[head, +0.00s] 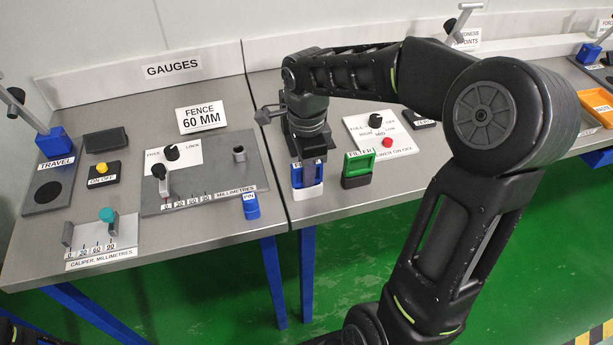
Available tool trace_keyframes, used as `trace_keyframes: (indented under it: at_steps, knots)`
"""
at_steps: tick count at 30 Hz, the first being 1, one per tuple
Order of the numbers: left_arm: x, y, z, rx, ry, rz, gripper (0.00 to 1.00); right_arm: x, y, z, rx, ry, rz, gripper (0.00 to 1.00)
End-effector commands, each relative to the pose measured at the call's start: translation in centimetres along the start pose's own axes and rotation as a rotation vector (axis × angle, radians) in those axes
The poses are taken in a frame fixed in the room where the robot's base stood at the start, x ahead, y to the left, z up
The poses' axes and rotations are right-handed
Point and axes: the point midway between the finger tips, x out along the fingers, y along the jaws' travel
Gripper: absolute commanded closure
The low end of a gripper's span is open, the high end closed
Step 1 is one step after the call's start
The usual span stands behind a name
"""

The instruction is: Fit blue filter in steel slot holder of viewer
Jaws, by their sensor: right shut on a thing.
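My right gripper (308,158) points down over the bench and is shut on the blue filter (308,173), a small blue frame. The filter is upright, and a white block (308,194) shows directly below it. I cannot tell whether the filter still rests in that block. A grey metal part (266,114) sticks out to the left behind my gripper; it may belong to the viewer. My gripper and arm cover most of that area, and I cannot make out the steel slot holder for certain. My left gripper is not in view.
A green filter (359,158) stands in a dark block just right of the blue one. Behind it is a white panel (392,127) with a black knob and a red button. The gauges bench (190,240) with its fence and caliper is at left.

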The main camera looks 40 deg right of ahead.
Motion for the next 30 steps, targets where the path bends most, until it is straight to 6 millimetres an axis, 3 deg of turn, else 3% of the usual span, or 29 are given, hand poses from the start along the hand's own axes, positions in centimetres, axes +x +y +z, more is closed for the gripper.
trace_keyframes:
  at_steps: [30]
  knots:
    - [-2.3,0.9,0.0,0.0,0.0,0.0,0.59,-3.5,0.0,0.0,0.0,-0.001,-0.001,1.0]
